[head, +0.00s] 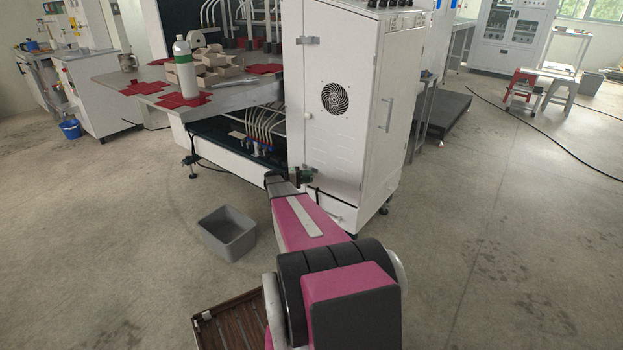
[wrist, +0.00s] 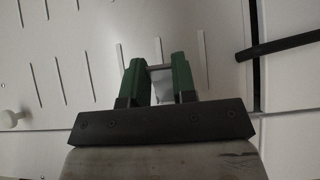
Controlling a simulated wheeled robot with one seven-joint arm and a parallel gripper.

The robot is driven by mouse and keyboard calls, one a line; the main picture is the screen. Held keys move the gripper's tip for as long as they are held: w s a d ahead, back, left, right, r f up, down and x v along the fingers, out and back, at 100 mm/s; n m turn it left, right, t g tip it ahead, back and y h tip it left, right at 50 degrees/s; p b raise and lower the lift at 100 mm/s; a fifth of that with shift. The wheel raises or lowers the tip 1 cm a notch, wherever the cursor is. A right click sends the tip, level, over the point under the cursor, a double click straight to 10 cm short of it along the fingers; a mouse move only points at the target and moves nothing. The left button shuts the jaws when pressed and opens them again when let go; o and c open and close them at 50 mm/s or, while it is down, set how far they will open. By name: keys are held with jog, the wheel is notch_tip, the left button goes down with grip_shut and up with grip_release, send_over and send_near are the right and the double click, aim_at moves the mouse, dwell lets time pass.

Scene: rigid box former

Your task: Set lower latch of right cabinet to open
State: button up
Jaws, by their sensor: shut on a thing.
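The right cabinet (head: 340,100) is a tall white box with a round fan vent on its side. Its upper latch (head: 308,40) is a small grey piece near the top left edge of that side. My gripper (head: 300,174) is low at the left edge of the same side. In the wrist view my gripper (wrist: 159,68) has its two green fingers on either side of a small pale metal piece, the lower latch (wrist: 162,86), and is shut on it. The fingers and the arm hide most of the latch, so its exact angle cannot be told.
A black cable or hose (wrist: 280,45) runs close to the right of the gripper. A table (head: 230,97) with a bottle (head: 185,65) and red card pieces juts out at left. A grey bin (head: 228,233) stands on the floor left of my arm.

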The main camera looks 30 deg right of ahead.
jog(key=shift+w+a+m+g+y, duration=0.25)
jog(key=shift+m+g+y, duration=0.15)
jog(key=shift+m+g, duration=0.25)
jog(key=shift+w+a+m+g+y, duration=0.1)
jog(key=shift+w+m+g+y, duration=0.1)
jog(key=shift+m+g+y, duration=0.4)
jog(key=shift+w+a+m+g+y, duration=0.25)
jog(key=shift+m+g, duration=0.1)
jog(key=shift+g, duration=0.5)
jog(key=o, duration=0.9)
